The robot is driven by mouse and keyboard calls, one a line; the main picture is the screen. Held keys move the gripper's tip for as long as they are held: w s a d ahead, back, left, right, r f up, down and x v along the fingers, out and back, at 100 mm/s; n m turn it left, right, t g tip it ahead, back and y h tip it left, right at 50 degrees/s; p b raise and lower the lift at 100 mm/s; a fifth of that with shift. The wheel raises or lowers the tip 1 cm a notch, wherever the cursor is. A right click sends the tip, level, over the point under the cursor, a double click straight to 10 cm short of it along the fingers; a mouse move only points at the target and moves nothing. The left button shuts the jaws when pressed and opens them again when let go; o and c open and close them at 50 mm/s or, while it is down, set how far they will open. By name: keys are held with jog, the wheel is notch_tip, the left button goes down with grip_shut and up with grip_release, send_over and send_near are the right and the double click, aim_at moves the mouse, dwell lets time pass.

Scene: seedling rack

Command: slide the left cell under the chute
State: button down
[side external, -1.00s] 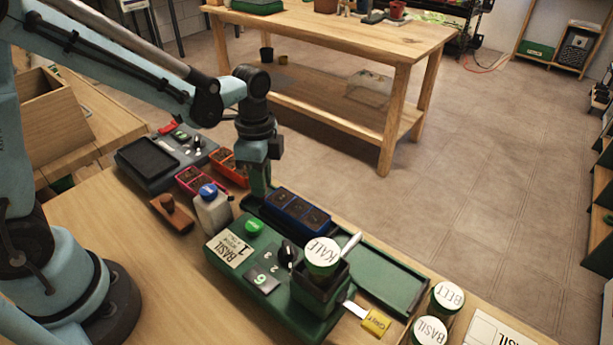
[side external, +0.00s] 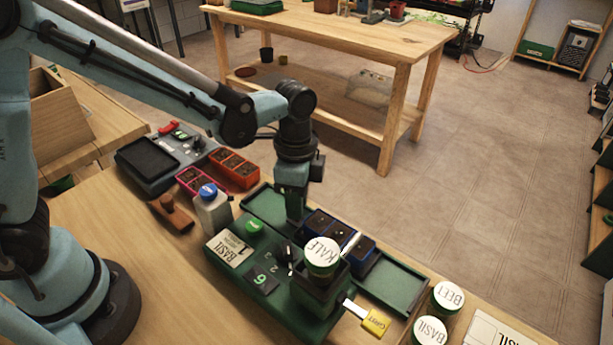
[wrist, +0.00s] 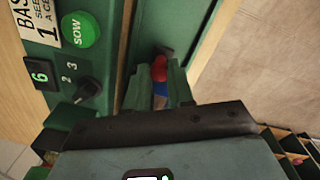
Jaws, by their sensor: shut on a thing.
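The blue seed tray (side external: 372,262) with a row of dark-filled cells lies in the green track, tray and track running behind the seeder. My gripper (side external: 295,215) is down at the tray's left end. In the wrist view, my gripper's green fingers (wrist: 160,82) are shut around a red knob (wrist: 160,66) with a blue part (wrist: 161,88) below it. The cells are hidden in that view.
The green seeder (side external: 245,262) has a SOW button (side external: 254,228), a dial and a display reading 6. A white bottle (side external: 213,210) and an orange tray (side external: 232,168) stand left. The track's right end (side external: 395,285) is empty. BEET (side external: 447,295) and BASIL (side external: 430,331) jars stand near right.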

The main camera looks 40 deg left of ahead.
jog(key=c, duration=1)
grip_release()
jog(key=shift+r, duration=0.1)
jog(key=r, duration=1.2)
jog(key=shift+w+a, duration=0.15)
jog(key=shift+w, duration=0.1)
jog(key=s+a+n+t, duration=0.2)
jog(key=a+n, duration=0.2)
jog(key=s+a+f+n+t, duration=0.1)
jog(key=s+a+n+t, duration=0.1)
jog(key=a+n+t, duration=0.1)
jog(key=s+a+f+n+t, duration=0.1)
jog(key=s+a+n+t, duration=0.1)
jog(key=a+n, duration=0.3)
jog(key=shift+s+a+n+t, duration=0.25)
jog(key=shift+s+n+t, duration=0.05)
jog(key=shift+s, duration=0.25)
